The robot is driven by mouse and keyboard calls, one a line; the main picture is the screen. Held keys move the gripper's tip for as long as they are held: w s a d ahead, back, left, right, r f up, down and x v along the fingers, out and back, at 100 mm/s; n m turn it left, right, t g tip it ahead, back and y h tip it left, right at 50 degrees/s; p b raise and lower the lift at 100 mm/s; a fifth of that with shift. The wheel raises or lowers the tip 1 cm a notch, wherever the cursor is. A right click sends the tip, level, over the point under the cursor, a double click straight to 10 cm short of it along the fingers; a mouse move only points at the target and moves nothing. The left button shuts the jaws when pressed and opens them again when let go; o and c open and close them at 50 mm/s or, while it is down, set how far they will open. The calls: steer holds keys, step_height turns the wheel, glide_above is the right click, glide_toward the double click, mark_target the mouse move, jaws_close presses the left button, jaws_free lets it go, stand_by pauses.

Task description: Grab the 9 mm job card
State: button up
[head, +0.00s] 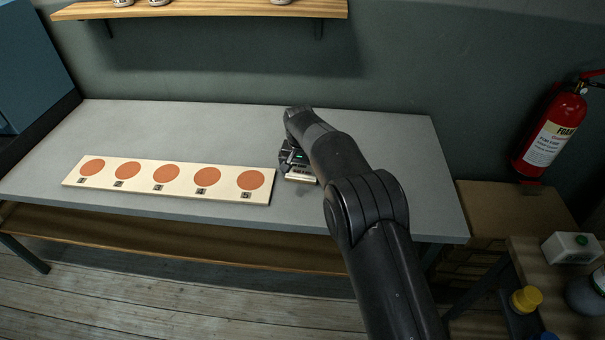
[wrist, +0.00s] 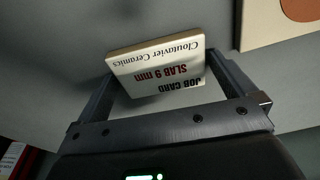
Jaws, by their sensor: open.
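The job card (wrist: 155,66) is a thick white block; its face, upside down in the wrist view, reads "JOB CARD SLAB 9 mm Cloutavier Ceramics". In the head view the card (head: 300,179) shows only in part, on the grey table near its front edge, with my gripper and arm covering the rest. My gripper (head: 291,163) is open above it. In the wrist view the two fingers of my gripper (wrist: 162,75) lie on either side of the card, with the card between them. I cannot tell whether either finger touches it.
A pale board (head: 168,181) with several numbered orange discs lies left of the card on the table (head: 400,140); its corner also shows in the wrist view (wrist: 262,28). A wooden shelf (head: 200,9) hangs above the back. The table right of my arm is clear.

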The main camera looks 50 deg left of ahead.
steer(key=shift+c, duration=0.6)
steer(key=c, duration=0.6)
steer(key=shift+r, duration=0.1)
